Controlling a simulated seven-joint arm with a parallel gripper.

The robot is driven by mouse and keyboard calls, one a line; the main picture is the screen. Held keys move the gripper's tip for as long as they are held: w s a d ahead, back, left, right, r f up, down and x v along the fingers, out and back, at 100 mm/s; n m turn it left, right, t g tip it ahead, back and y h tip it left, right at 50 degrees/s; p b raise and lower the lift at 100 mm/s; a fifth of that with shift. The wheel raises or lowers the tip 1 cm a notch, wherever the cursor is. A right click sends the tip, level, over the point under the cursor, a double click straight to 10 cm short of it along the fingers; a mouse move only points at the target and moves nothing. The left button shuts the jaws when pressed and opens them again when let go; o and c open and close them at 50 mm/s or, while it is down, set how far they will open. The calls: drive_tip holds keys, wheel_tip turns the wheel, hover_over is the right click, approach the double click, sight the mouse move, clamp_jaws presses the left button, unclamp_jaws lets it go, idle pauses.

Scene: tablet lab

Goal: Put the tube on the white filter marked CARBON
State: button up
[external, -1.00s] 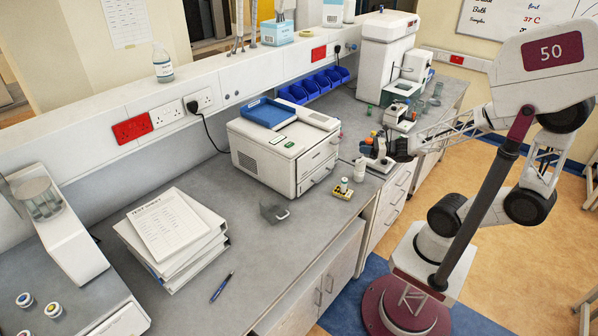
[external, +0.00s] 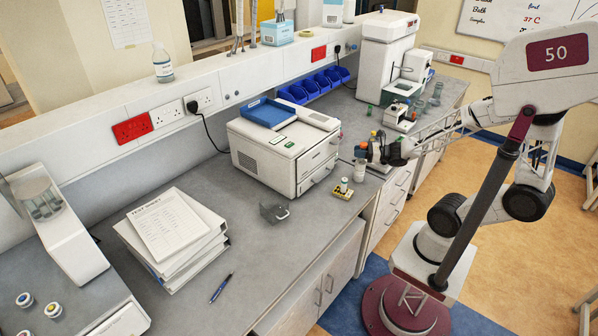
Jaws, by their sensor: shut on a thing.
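My gripper (external: 376,153) is dark and small in this view, over the bench to the right of the white boxy machine. It is shut on the tube, which is too small and too covered by the fingers to make out clearly. A small whitish cylinder (external: 360,171) stands on the bench just below and left of my gripper. A small white piece with a green top (external: 345,184) stands on a yellow base nearby. I cannot read the word CARBON on anything, so I cannot tell which piece is the white filter.
The white machine (external: 285,158) carries a blue tray (external: 268,112). Stacked binders (external: 172,238) and a pen (external: 221,288) lie to the left. Two small round pots (external: 53,309) sit at the lower left.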

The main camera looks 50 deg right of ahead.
drive_tip(key=shift+f, duration=0.35)
drive_tip(key=o, duration=0.9)
drive_tip(key=shift+r, duration=0.2)
drive_tip(key=v, duration=0.7)
drive_tip(key=shift+s+d, duration=0.15)
drive_tip(key=shift+s, duration=0.05)
idle(0.8)
